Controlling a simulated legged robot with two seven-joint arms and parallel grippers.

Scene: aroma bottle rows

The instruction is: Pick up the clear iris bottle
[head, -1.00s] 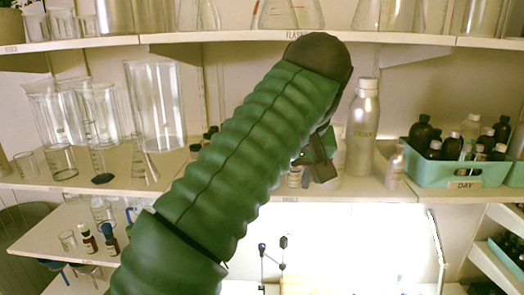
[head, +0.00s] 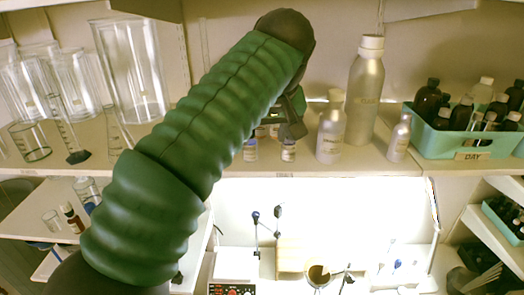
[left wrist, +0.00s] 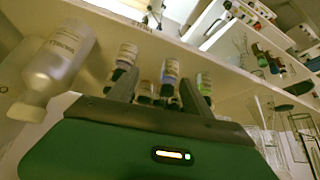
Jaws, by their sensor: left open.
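Small labelled bottles stand at the shelf's front edge in the head view: a clear one on the left (head: 250,150) and another on the right (head: 288,150). Their labels are too small to read, so I cannot tell which is iris. My left gripper (head: 291,128) is above and behind them, partly hidden by my green arm. In the left wrist view, the open fingers (left wrist: 158,90) point toward a row of small bottles, with one (left wrist: 170,72) between them, one (left wrist: 127,56) by the left finger and one (left wrist: 205,82) by the right. I see no bottle gripped.
A frosted bottle (head: 331,128), a tall metal bottle (head: 365,90) and a small silver bottle (head: 399,140) stand right of the gripper. A teal crate (head: 470,147) of dark bottles is farther right. Glass cylinders (head: 132,75) stand left. A shelf is overhead.

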